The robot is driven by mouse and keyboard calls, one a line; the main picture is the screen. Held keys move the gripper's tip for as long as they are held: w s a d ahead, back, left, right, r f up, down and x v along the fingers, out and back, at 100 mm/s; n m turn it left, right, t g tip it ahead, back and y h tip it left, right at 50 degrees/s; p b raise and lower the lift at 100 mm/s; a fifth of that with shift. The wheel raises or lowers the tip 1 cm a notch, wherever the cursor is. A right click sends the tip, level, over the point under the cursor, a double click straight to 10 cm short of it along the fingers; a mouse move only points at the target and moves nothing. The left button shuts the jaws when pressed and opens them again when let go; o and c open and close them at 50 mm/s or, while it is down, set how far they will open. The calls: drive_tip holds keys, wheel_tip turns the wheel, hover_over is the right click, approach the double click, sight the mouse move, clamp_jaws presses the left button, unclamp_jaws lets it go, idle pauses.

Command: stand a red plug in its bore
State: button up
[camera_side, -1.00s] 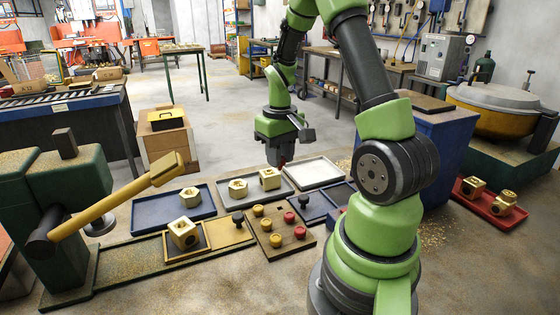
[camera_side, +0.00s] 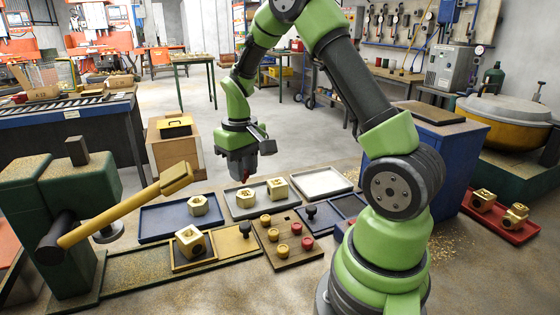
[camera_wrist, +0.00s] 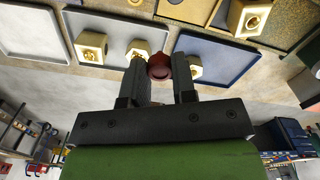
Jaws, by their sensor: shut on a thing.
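My gripper (camera_side: 243,170) is shut on a red plug (camera_wrist: 159,66), which sits between the fingertips in the wrist view. In the side view the plug (camera_side: 246,178) shows as a small red tip below my gripper, above the trays. Two brass blocks, one (camera_side: 246,198) and another (camera_side: 277,188), stand on a grey tray (camera_side: 262,208). A third brass block (camera_side: 198,206) stands on a dark blue tray (camera_side: 160,222). Another brass block (camera_side: 190,242) with a side hole sits on a wooden-framed plate at the fixture. In the wrist view the plug partly hides the blocks behind it.
A wooden board (camera_side: 290,258) holds red and yellow plugs. A pale tray (camera_side: 322,183) at the right is empty. A yellow lever (camera_side: 130,204) reaches in from the left. A red tray (camera_side: 500,221) holds brass parts.

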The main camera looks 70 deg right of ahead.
drive_tip(key=w+a+f+n, duration=0.1)
drive_tip(key=w+a, duration=0.2)
drive_tip(key=a, duration=0.3)
drive_tip(key=w+a+n, duration=0.1)
drive_tip(key=w+a, duration=0.3)
drive_tip(key=a, duration=0.2)
drive_tip(key=shift+s+d+f, duration=0.1)
drive_tip(key=shift+f, duration=2.7)
drive_tip(key=shift+f, duration=0.55)
drive_tip(key=o, duration=1.3)
drive_tip(key=shift+r, duration=0.1)
wheel_tip(320, 180, up, 7)
idle(0.4)
